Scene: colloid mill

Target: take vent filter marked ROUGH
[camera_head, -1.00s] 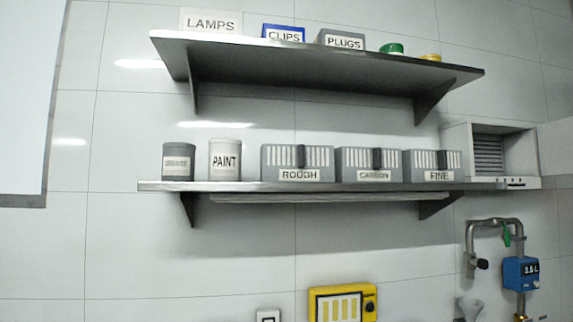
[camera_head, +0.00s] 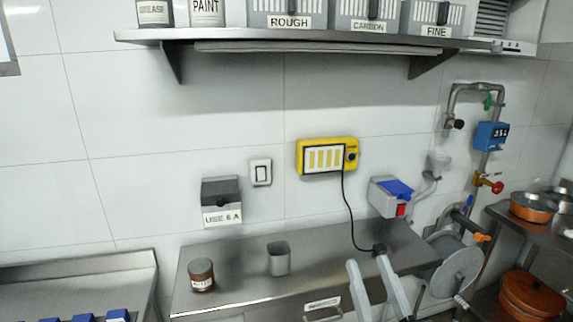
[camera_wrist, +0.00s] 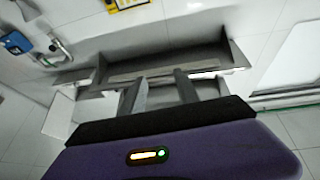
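The vent filter marked ROUGH (camera_head: 288,8) is a grey box with a pale slatted front, cut off by the top edge of the head view. It stands on the wall shelf (camera_head: 215,35), left of the grey filters marked CARBON (camera_head: 366,12) and FINE (camera_head: 433,16). My gripper (camera_wrist: 159,76) is open in the wrist view, two grey fingers apart with nothing visible between them. Two pale prongs at the bottom of the head view look like its fingers, well below the shelf. I cannot make out the ROUGH filter in the wrist view.
GREASE (camera_head: 155,13) and PAINT (camera_head: 207,12) cans stand left of the filters. Below are a yellow wall box (camera_head: 327,156) with a cable, a steel bench (camera_head: 225,262) with a brown jar (camera_head: 201,275) and grey cup (camera_head: 278,258), and piping (camera_head: 478,87) at right.

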